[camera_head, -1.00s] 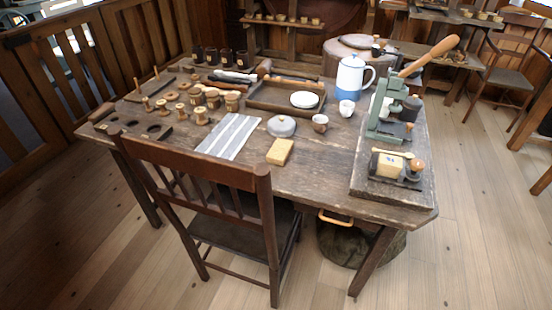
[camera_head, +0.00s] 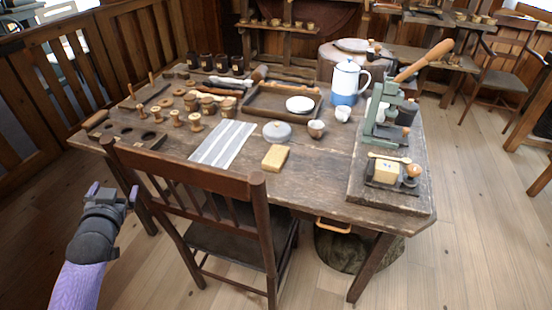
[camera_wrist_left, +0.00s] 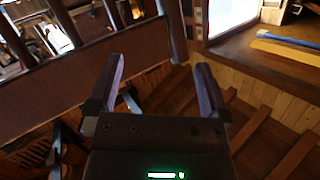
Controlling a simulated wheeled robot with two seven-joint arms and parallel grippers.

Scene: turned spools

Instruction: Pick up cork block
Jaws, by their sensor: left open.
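A tan-yellow block (camera_head: 275,158), which looks like the cork block, lies on the wooden table near its front edge, right of the striped cloth. My left gripper (camera_head: 113,192) is low at the left, in front of the table's left end and left of the chair, well away from the block. In the left wrist view its two fingers (camera_wrist_left: 157,85) are spread apart with nothing between them. The block does not clearly show in that view. My right gripper is not in view.
A dark wooden chair (camera_head: 188,178) stands at the table's front. Beside the block are a striped cloth (camera_head: 222,143), a grey domed lid (camera_head: 277,131) and a small cup (camera_head: 316,128). A board (camera_head: 385,200) with a green press (camera_head: 382,125) is on the right. Wooden spools (camera_head: 196,122) stand at left.

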